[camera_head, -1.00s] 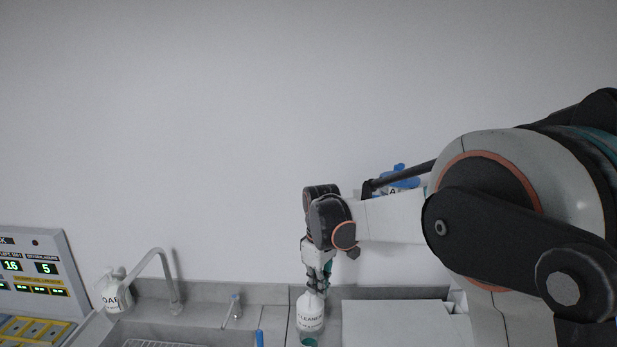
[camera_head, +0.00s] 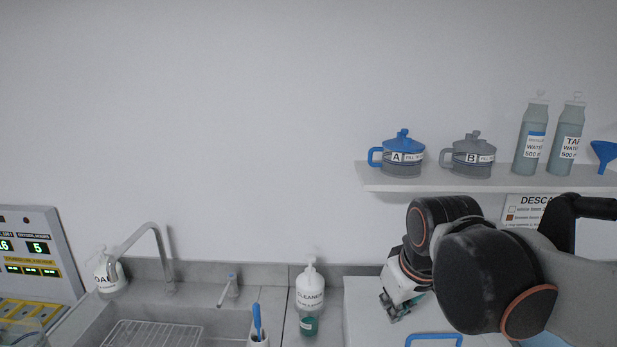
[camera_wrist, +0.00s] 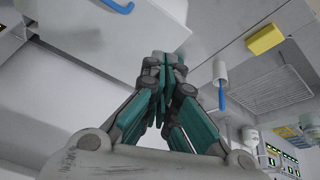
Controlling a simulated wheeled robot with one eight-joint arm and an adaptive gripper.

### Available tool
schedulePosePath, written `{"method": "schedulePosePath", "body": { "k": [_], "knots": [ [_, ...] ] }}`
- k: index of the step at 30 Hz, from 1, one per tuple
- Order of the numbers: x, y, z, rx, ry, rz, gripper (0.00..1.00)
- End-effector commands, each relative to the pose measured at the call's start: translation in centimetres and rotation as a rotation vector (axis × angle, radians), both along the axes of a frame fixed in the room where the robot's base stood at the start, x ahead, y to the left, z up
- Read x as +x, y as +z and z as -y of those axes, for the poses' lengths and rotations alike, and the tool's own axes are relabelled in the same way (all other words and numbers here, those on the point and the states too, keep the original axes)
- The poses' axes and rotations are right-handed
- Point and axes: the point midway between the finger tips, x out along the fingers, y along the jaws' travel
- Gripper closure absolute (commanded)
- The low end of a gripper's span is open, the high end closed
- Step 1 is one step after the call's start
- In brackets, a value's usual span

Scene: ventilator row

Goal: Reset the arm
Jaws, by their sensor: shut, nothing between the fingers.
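My gripper (camera_head: 388,308) is at the right of the head view, beside the cleaner bottle and over the white surface. In the wrist view its fingers (camera_wrist: 165,62) meet at the tips with nothing between them. My folded arm fills the lower right of the head view and hides part of what lies behind it.
A cleaner pump bottle (camera_head: 310,290) stands right of the sink (camera_head: 190,315). A soap bottle (camera_head: 108,275) is by the faucet (camera_head: 160,255). A wall shelf (camera_head: 400,184) holds jar A (camera_head: 403,150), jar B (camera_head: 472,157), water bottles (camera_head: 530,140) and a blue funnel (camera_head: 604,155).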

Motion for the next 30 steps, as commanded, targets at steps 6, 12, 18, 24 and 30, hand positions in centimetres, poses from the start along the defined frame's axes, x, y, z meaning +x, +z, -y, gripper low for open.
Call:
{"method": "schedulePosePath", "body": {
  "k": [6,12,18,24,30],
  "knots": [
    [-5.6,-3.8,2.4,0.055,-0.145,0.091,1.00],
    [-9.2,-7.0,3.8,0.103,-0.255,0.164,1.00],
    [-10.8,-8.6,4.4,0.129,-0.307,0.200,1.00],
    [-11.0,-8.7,4.5,0.132,-0.316,0.206,1.00],
    [-11.0,-8.7,4.5,0.133,-0.315,0.205,1.00]
  ]
}}
